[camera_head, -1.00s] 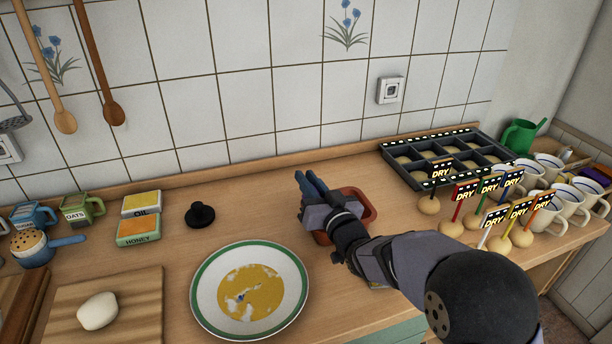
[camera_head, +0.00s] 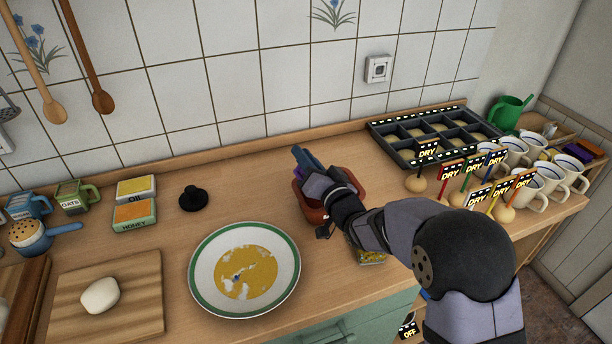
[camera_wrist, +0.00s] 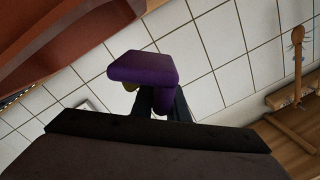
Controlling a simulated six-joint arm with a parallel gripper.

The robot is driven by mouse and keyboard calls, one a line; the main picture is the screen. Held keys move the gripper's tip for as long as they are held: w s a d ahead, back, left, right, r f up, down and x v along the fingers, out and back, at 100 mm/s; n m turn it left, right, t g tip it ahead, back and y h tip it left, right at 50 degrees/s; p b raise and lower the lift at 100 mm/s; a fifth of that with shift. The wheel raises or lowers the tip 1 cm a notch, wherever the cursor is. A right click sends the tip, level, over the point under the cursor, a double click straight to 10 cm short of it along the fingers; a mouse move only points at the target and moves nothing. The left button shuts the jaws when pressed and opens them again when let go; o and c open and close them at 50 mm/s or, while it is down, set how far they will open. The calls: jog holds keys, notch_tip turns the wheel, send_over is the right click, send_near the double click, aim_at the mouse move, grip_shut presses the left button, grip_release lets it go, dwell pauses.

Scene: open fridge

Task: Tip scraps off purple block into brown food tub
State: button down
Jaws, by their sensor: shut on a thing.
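My gripper (camera_head: 305,162) is over the back left part of the brown food tub (camera_head: 312,211) in the head view. In the wrist view it is shut on the purple block (camera_wrist: 145,67), which sits between the dark fingers and looks tilted. A small yellowish bit (camera_wrist: 130,87) shows at the block's lower left edge; I cannot tell whether it is a scrap. The tub also shows in the wrist view (camera_wrist: 60,40), at the upper left, apart from the block. My wrist and forearm hide much of the tub and its inside in the head view.
A green-rimmed plate (camera_head: 205,277) with yellow food stands left of the tub. A yellow-topped container (camera_head: 372,258) is partly under my arm. The dark compartment tray (camera_head: 385,131), DRY markers (camera_head: 451,172) and white mugs (camera_head: 527,182) are at right. Counter near the black knob (camera_head: 193,199) is clear.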

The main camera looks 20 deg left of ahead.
dwell(0.3)
jog(key=m, duration=0.1)
jog(key=m+p, duration=0.1)
jog(key=shift+w+d+r+m, duration=0.25)
jog(key=shift+w+d+m, duration=0.05)
jog(key=shift+w, duration=0.1)
jog(key=shift+w+d+m+p, duration=0.2)
jog(key=shift+m+p, duration=0.1)
jog(key=shift+m, duration=0.3)
jog(key=shift+w+d+m+p, duration=0.15)
jog(key=shift+w+m+p, duration=0.1)
jog(key=shift+m, duration=0.35)
jog(key=shift+w+d+m, duration=0.15)
jog(key=shift+w+m, duration=0.05)
jog(key=shift+m, duration=0.3)
jog(key=shift+r, duration=0.1)
dwell(1.0)
